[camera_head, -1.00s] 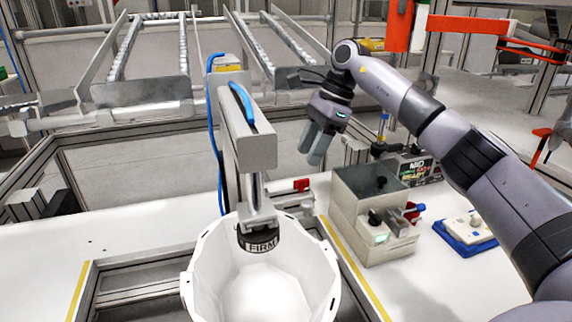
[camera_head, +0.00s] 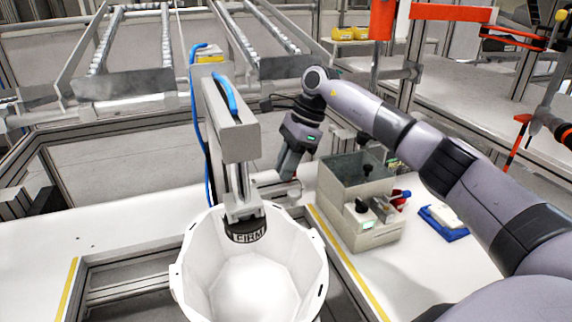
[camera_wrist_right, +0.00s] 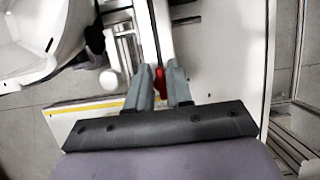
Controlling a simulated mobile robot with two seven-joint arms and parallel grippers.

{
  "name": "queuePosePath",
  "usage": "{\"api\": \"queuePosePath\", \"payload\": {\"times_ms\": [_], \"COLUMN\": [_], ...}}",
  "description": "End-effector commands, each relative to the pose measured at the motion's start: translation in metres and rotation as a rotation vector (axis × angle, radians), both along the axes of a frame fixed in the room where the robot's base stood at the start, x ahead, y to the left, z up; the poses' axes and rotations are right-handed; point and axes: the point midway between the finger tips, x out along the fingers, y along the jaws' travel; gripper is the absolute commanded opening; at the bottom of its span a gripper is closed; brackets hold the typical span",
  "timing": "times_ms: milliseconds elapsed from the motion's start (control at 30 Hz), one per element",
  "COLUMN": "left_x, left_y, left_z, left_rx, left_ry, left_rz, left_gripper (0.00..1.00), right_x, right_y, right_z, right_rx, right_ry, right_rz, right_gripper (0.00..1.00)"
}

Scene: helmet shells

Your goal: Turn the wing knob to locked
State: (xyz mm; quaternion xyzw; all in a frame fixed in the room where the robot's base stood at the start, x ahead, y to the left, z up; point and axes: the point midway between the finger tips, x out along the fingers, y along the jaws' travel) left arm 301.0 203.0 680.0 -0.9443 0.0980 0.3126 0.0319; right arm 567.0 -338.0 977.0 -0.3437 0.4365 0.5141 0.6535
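The likely wing knob is a small red part (camera_wrist_right: 160,82), seen in the right wrist view on a metal fixture beside the white helmet shell (camera_head: 255,290). My right gripper (camera_head: 286,176) points down at this fixture behind the shell, and its fingers largely hide the red part in the head view. In the right wrist view its two grey fingers (camera_wrist_right: 160,77) stand apart, one on each side of the red part. I cannot tell whether they touch it, nor which way the knob is turned. My left gripper is not in view.
A press column (camera_head: 228,130) with a black "FIRM" pad (camera_head: 246,231) stands over the shell, left of my right gripper. A grey box (camera_head: 345,190) with black knobs stands close to its right. A blue tray (camera_head: 440,226) lies farther right. The left white tabletop is clear.

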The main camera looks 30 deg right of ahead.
Motion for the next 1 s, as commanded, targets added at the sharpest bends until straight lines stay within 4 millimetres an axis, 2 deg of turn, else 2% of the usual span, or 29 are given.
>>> {"api": "queuePosePath", "payload": {"times_ms": [467, 667, 1000], "left_x": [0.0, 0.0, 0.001], "left_y": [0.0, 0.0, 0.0], "left_z": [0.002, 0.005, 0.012], "left_rx": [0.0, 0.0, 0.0], "left_ry": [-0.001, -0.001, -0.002], "left_rz": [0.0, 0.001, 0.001], "left_gripper": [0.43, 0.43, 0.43], "right_x": [0.0, 0.0, 0.002], "right_y": [0.0, 0.0, -0.001], "right_z": [0.001, 0.001, 0.002], "right_rx": [0.0, 0.0, 0.0], "right_ry": [0.001, -0.001, -0.002], "right_rz": [-0.053, -0.173, -0.485], "right_gripper": [0.0, 0.0, 0.0]}}
